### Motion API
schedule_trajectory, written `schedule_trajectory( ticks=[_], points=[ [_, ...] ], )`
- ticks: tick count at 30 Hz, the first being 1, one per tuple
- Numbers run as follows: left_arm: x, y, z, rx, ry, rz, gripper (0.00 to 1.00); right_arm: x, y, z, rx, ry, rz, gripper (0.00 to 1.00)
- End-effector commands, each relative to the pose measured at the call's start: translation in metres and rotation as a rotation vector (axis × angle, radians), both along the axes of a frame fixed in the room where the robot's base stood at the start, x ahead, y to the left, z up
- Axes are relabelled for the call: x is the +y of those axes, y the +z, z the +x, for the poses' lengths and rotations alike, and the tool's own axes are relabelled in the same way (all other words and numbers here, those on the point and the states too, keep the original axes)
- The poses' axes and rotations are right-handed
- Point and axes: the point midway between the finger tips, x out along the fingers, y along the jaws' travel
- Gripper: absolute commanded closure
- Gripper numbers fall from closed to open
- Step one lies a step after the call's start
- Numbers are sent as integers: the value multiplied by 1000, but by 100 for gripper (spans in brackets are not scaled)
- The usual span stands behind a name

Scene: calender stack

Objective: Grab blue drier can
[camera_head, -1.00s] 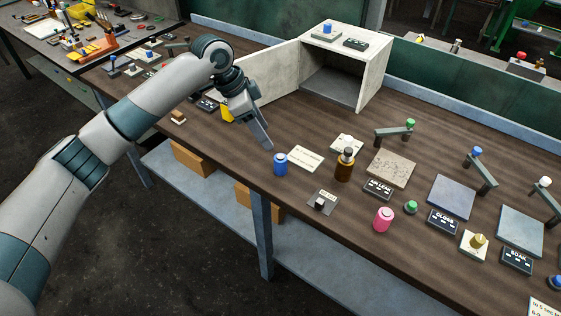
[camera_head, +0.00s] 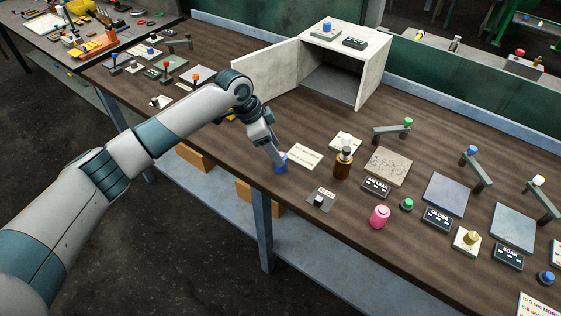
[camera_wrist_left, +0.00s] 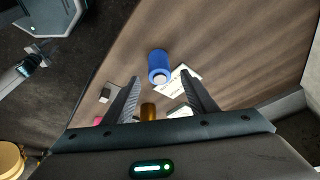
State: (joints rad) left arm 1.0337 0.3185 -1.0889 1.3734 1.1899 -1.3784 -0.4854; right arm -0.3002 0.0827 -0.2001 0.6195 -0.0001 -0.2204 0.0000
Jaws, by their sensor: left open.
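The blue drier can (camera_head: 281,167) stands upright on the brown bench near its front edge, partly covered by my left gripper in the head view. My left gripper (camera_head: 277,157) comes in from the left and points down at the can. In the left wrist view the blue can (camera_wrist_left: 158,62) lies ahead of and between the two open fingers (camera_wrist_left: 160,88). The fingers are apart with nothing held between them. Whether a finger touches the can is not clear. My right gripper is not in view.
A white card (camera_head: 304,156) lies right beside the can. A brown bottle (camera_head: 343,164), a pink can (camera_head: 379,216) and a small switch block (camera_head: 320,199) stand further right. An open white box (camera_head: 345,68) stands at the back, its door (camera_head: 266,80) swung left.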

Motion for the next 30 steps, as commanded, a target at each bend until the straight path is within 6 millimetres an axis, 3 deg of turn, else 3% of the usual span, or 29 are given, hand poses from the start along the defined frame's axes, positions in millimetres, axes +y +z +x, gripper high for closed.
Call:
schedule_trajectory(
  ticks=[8,15,29,30],
  points=[
    [-8,-22,1,3,1,0,48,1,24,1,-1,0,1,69],
    [-16,-45,3,0,1,0,48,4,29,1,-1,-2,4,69],
    [-16,-47,3,0,0,0,48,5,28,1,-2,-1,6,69],
    [-16,-46,3,0,0,0,53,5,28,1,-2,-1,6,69]
  ],
)
